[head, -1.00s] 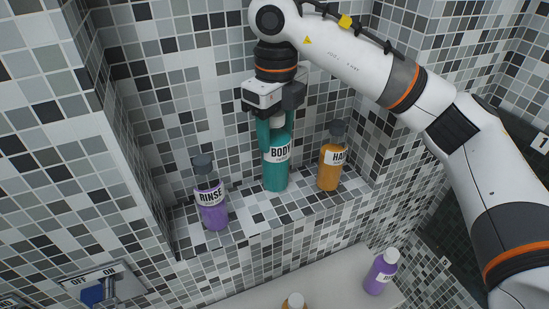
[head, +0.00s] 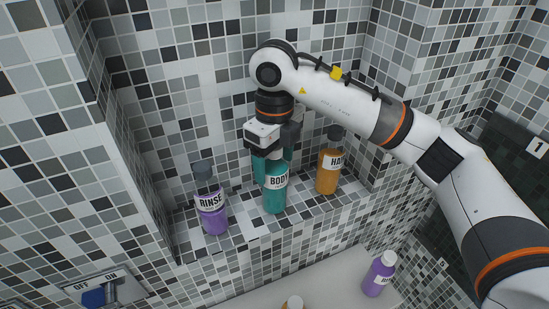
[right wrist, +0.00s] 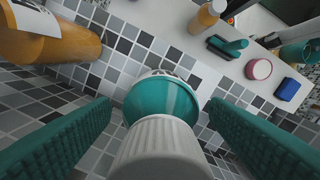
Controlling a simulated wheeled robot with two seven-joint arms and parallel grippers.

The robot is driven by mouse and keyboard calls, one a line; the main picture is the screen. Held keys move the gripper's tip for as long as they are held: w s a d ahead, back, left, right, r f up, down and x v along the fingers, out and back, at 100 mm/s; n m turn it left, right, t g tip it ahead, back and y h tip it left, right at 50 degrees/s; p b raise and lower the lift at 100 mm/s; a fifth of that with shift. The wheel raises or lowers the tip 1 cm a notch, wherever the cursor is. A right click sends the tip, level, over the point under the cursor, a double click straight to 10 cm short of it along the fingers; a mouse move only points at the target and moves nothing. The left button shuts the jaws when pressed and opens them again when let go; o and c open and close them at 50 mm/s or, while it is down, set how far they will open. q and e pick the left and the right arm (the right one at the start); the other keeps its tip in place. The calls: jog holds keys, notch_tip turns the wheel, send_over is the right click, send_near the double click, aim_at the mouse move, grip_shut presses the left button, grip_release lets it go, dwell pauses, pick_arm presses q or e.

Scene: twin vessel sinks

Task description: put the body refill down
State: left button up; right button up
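The teal body refill (head: 275,198) has a BODY label and a white cap (right wrist: 160,145). It looks upright on the tiled ledge (head: 240,226), between the purple RINSE bottle (head: 211,210) and the orange HAND bottle (head: 328,178). My right gripper (head: 274,168) is above and around its top. In the right wrist view, the teal fingers (right wrist: 158,102) lie on either side of the bottle with small gaps, so they are open. My left gripper is out of view.
A pale counter (head: 335,285) below the ledge holds a purple bottle (head: 378,274) and an orange bottle (right wrist: 208,15). It also holds a teal item (right wrist: 228,46), a pink round item (right wrist: 259,69) and a blue block (right wrist: 287,88). An ON/OFF panel (head: 125,286) is at lower left.

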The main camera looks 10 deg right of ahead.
jog(key=shift+r, duration=0.35)
notch_tip(320, 180, up, 12)
jog(key=b, duration=0.2)
jog(key=shift+f+b, duration=0.2)
jog(key=shift+b, duration=0.1)
